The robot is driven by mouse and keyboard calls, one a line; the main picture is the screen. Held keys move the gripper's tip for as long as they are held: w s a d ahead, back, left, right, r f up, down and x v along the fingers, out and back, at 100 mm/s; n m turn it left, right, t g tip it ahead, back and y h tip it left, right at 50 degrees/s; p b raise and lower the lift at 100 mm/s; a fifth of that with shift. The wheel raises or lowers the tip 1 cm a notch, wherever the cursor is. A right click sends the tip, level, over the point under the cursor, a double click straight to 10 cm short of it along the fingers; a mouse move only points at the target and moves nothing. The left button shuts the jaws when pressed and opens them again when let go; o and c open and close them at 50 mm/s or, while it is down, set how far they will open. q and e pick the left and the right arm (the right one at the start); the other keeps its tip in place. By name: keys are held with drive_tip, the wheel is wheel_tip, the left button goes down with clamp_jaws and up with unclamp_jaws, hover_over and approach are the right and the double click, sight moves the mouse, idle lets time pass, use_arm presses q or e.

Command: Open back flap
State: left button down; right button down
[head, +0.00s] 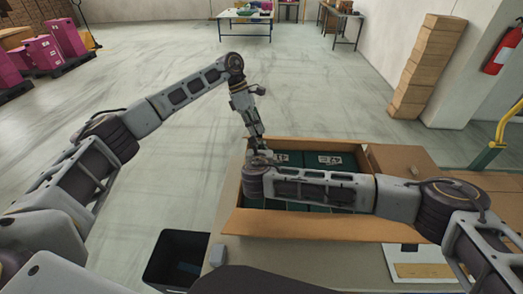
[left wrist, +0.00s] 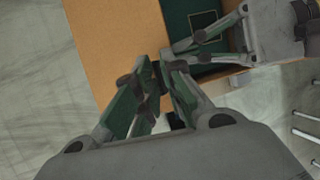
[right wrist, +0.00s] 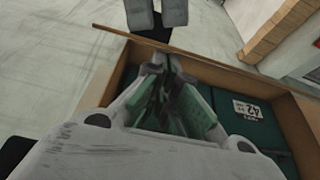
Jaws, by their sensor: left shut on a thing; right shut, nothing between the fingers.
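The open cardboard carton (head: 300,224) stands on the table, with green shoe boxes (head: 333,161) inside. Its back flap (head: 318,145) shows in the head view as a thin strip along the far edge. In the left wrist view a broad brown cardboard panel (left wrist: 105,45), seemingly this flap, runs up to my left fingers. My left gripper (head: 259,148) is at the far left corner, shut on that cardboard; the exact grip is partly hidden. My right gripper (right wrist: 170,82) is shut and empty over the carton's interior, close to the left gripper. My right forearm hides part of the interior.
The right flap (head: 399,160) lies folded outward. A black bin (head: 172,257) stands at the front left. A white-framed board (head: 420,264) lies at the front right. Stacked cartons (head: 427,65) stand behind on the right. The floor behind the carton is clear.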

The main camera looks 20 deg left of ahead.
use_arm(q)
drive_tip(key=shift+w+a+f, duration=0.15)
drive_tip(key=shift+f, duration=0.05)
use_arm(e)
drive_tip(key=shift+r, duration=0.1)
